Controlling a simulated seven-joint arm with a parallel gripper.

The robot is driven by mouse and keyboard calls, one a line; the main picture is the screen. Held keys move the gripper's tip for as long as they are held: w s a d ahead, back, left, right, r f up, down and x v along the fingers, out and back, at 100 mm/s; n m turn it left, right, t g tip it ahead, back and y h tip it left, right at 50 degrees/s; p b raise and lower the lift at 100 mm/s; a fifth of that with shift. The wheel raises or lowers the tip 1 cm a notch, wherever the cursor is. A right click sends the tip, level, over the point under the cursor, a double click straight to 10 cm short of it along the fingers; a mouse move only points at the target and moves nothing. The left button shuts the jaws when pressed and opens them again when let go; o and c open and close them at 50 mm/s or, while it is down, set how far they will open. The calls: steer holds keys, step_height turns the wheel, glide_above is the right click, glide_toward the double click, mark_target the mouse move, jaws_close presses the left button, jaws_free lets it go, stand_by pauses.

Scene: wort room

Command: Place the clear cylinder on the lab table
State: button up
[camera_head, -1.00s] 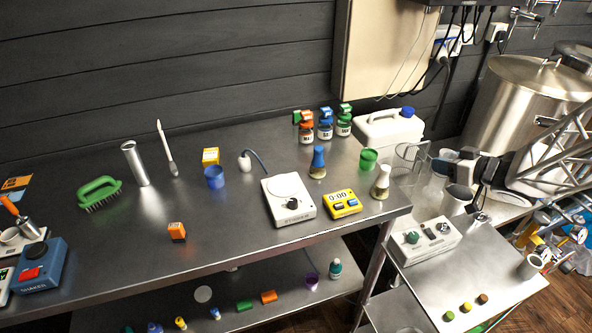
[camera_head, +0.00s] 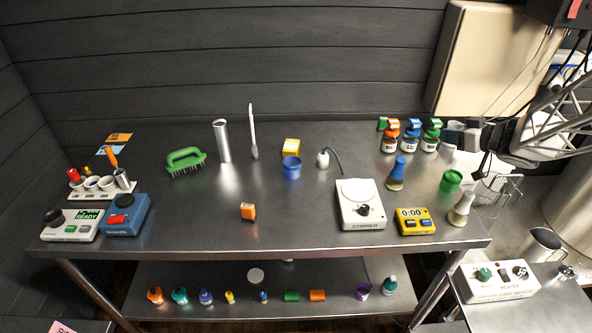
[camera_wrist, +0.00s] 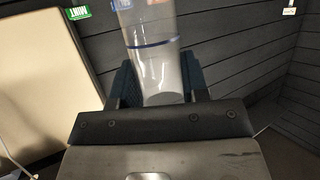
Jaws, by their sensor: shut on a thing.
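The clear cylinder (camera_wrist: 155,60), a see-through tube with a blue band, stands between the two dark fingers of my gripper (camera_wrist: 160,80) in the wrist view. My gripper is shut on it. In the head view my gripper (camera_head: 468,138) is in the air over the back right end of the lab table (camera_head: 310,222), in line with the white jug. The cylinder is hard to make out against the jug there. The lab table is a long dark steel bench against the wall.
Capped bottles (camera_head: 410,140), a blue-topped flask (camera_head: 397,175), a green cup (camera_head: 451,181), a white stirrer (camera_head: 360,204) and a yellow timer (camera_head: 415,221) crowd the table's right side. A steel cylinder (camera_head: 222,142) stands at back left. The middle front is fairly clear.

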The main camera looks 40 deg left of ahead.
steer(key=s+a+n+g, duration=0.1)
steer(key=s+a, duration=0.1)
steer(key=a, duration=1)
steer(key=s+a+r+n+g, duration=0.1)
steer(key=s+a+g, duration=0.1)
steer(key=a, duration=1.1)
steer(key=s+a+r+n+g, duration=0.1)
steer(key=s+a+n+g, duration=0.1)
steer(key=a, duration=1.1)
steer(key=shift+s+a+r+y, duration=0.15)
steer(key=shift+s+r+y, duration=0.1)
steer(key=shift+s+y, duration=0.1)
steer(key=shift+f, duration=0.1)
step_height(320, 180, down, 6)
steer(key=shift+f, duration=1.9)
steer(key=shift+f, duration=0.15)
